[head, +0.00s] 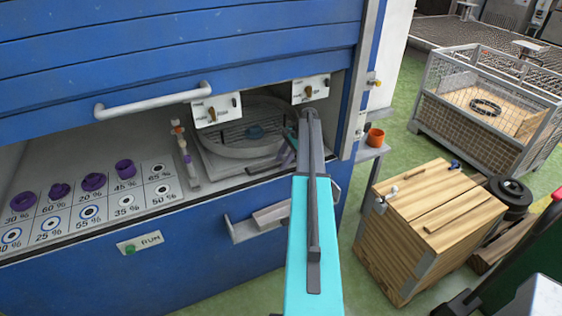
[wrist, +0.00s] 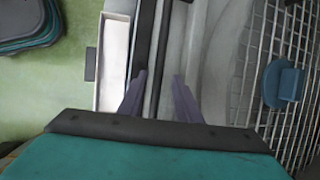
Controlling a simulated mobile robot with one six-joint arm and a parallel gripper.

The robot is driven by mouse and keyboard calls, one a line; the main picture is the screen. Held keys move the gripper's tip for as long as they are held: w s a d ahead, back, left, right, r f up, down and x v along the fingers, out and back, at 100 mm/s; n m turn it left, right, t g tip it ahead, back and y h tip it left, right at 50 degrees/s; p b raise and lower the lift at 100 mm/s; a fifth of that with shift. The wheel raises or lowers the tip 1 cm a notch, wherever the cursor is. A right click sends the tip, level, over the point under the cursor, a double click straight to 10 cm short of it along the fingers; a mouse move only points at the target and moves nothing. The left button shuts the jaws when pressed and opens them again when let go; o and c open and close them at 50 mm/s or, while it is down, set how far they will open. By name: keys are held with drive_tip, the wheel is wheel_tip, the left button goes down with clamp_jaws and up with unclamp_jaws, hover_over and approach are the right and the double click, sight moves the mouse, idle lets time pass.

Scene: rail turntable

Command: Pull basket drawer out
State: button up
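My gripper (head: 287,150) is over the cabinet's front edge, partly hidden by my arm. In the wrist view its purple fingers (wrist: 158,85) are apart, with a dark edge strip visible between them and nothing clearly held.
The raised blue shutter has a white handle (head: 152,99). Purple rings stand on the percent-marked board (head: 75,222) at left. A small shelf with an orange cup (head: 376,137), a wooden crate (head: 430,222) and a wire cage (head: 485,110) stand at right.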

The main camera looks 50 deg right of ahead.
clamp_jaws()
